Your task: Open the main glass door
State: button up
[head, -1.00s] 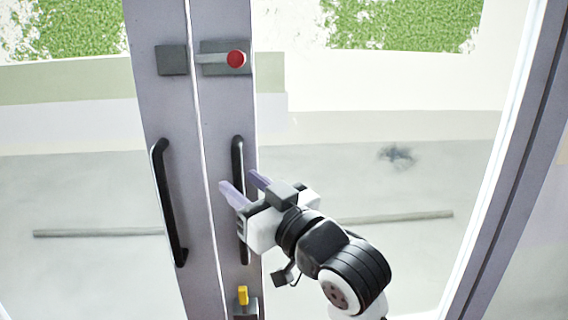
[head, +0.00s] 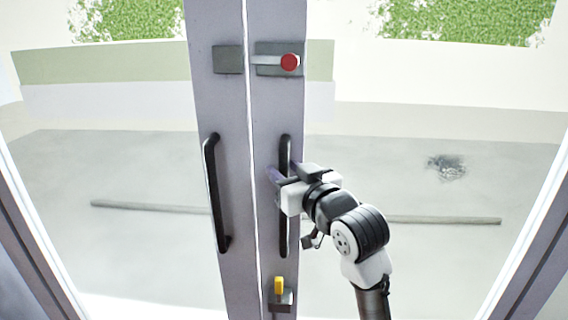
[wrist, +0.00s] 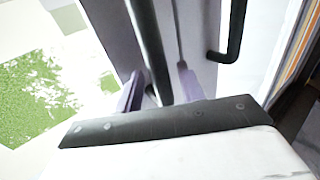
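The glass double door has two grey-lilac frames, left (head: 222,120) and right (head: 265,110), meeting at a narrow bright seam; it looks closed. Each frame has a black vertical bar handle, the left one (head: 216,195) and the right one (head: 285,215). My gripper (head: 280,170) is at the upper half of the right handle, its purple fingers apart. In the wrist view the near handle bar (wrist: 150,45) passes between the spread fingers, with no clear grip; the other handle (wrist: 237,35) shows farther right. A red-knobbed latch (head: 289,62) sits above, its bar reaching toward the left plate (head: 228,60).
A yellow piece (head: 278,285) stands on a small grey block low on the right frame. Large glass panes lie on both sides, with dark outer frames (head: 535,250) at the edges. Beyond the glass are pale ground, a long bar (head: 440,220) and green foliage (head: 465,20).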

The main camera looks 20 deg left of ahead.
jog(key=shift+w+a, duration=0.35)
jog(key=shift+a, duration=0.15)
grip_shut()
